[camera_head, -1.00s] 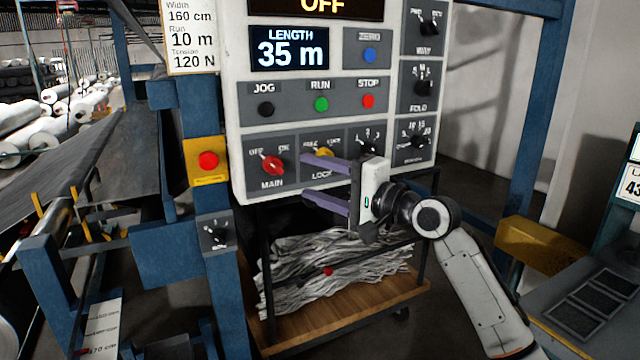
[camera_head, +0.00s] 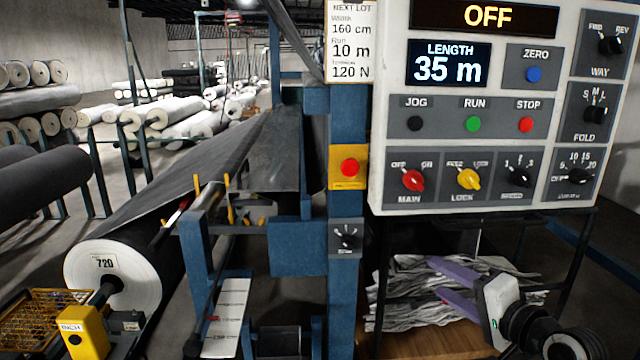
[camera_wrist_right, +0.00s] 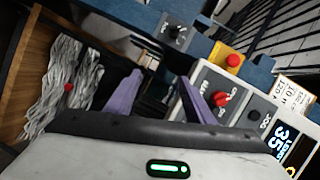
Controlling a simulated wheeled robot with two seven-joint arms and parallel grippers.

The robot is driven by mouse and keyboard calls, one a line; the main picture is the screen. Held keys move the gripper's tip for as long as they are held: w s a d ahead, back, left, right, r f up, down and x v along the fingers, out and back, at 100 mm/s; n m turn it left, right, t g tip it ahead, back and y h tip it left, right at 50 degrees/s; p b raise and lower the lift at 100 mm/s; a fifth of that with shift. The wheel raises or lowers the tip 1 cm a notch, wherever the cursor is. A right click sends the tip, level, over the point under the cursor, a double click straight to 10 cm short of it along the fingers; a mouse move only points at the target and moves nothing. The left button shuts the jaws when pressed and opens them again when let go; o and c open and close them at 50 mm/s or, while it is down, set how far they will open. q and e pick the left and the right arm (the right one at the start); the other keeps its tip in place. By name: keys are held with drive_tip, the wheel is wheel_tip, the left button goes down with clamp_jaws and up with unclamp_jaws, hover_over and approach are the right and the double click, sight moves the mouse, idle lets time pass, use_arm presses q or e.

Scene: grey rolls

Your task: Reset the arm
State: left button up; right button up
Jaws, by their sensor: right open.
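My right gripper (camera_head: 450,287) is at the lower right of the head view, below the control panel (camera_head: 378,130). Its two purple fingers are apart with nothing between them. In the right wrist view the open fingers (camera_wrist_right: 160,95) point toward the red MAIN knob (camera_wrist_right: 221,98) and the column beside the panel, touching nothing that I can make out. The panel reads OFF and LENGTH 35 m. Its red MAIN knob (camera_head: 413,181) and yellow LOCK knob (camera_head: 469,179) show clearly in the head view. My left gripper is not in view.
A blue post carries a red emergency button (camera_head: 349,167) and a small dial (camera_head: 347,237). Crumpled grey fabric (camera_head: 400,290) lies on a wooden shelf (camera_head: 425,340) under the panel. A large roll marked 720 (camera_head: 115,275) stands at the left, with more rolls (camera_head: 150,115) behind.

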drive_tip(key=s+a+f+n+g+h, duration=0.1)
drive_tip(key=s+f+n, duration=0.1)
drive_tip(key=s+f, duration=0.45)
drive_tip(key=s+a+f+n+g, duration=0.1)
drive_tip(key=s+a+f+n, duration=0.15)
drive_tip(key=f, duration=0.65)
drive_tip(key=s+a+f+n+g+h, duration=0.1)
drive_tip(key=s+f, duration=0.4)
drive_tip(key=f, duration=0.3)
drive_tip(key=s+a+f+n+g, duration=0.1)
drive_tip(key=s+a+f+n, duration=0.1)
drive_tip(key=s+f, duration=0.3)
drive_tip(key=s+a+f+n+g+h, duration=0.1)
drive_tip(key=s+f+n, duration=0.4)
drive_tip(key=s, duration=0.9)
drive_tip(key=shift+s+a+f+g, duration=0.3)
drive_tip(key=shift+a+f+g, duration=0.25)
drive_tip(key=shift+f, duration=0.2)
drive_tip(key=shift+d, duration=0.1)
drive_tip(key=shift+c, duration=0.3)
